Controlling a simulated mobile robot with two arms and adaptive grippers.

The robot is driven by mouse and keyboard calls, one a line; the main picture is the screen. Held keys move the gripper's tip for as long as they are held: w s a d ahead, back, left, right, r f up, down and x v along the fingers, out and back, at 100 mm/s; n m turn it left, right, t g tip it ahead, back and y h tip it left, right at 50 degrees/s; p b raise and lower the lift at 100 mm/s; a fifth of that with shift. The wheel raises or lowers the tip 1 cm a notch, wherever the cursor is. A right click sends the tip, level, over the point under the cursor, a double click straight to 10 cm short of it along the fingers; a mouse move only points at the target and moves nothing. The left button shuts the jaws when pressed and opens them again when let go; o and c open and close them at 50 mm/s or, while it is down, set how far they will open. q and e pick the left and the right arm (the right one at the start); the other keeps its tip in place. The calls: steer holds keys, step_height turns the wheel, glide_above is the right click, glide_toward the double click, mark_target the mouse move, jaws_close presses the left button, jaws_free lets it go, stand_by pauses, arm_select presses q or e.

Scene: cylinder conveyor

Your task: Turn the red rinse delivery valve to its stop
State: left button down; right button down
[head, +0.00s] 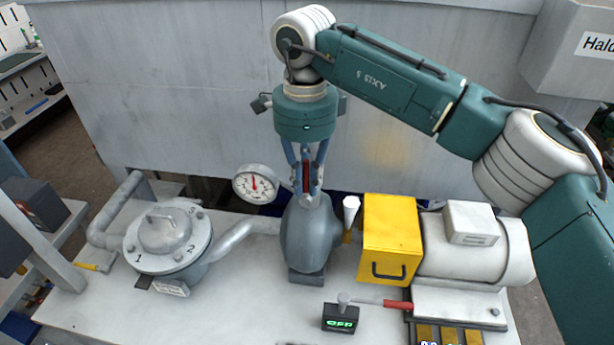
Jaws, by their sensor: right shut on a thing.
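The red rinse delivery valve (307,178) shows as a narrow dark red strip above the grey pump body (306,240). My right gripper (307,180) comes down from above and its fingers are shut on the red valve, one finger on each side. The fingers hide most of the valve, so its exact angle cannot be told. My left gripper is not in view.
A round pressure gauge (256,184) stands close left of the gripper. A numbered filter housing (168,240) is further left. A yellow guard (390,240) and a pale motor (475,245) stand right. In front are an OFF switch box (340,318) and a red-handled lever (385,303).

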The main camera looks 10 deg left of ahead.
steer(key=shift+a, duration=0.1)
stand_by(0.3)
steer(key=c, duration=1.7)
jaws_free()
steer(key=shift+a, duration=0.1)
steer(key=shift+c, duration=0.2)
step_height(320, 180, up, 12)
steer(key=shift+a+f, duration=0.1)
steer(key=shift+a, duration=0.05)
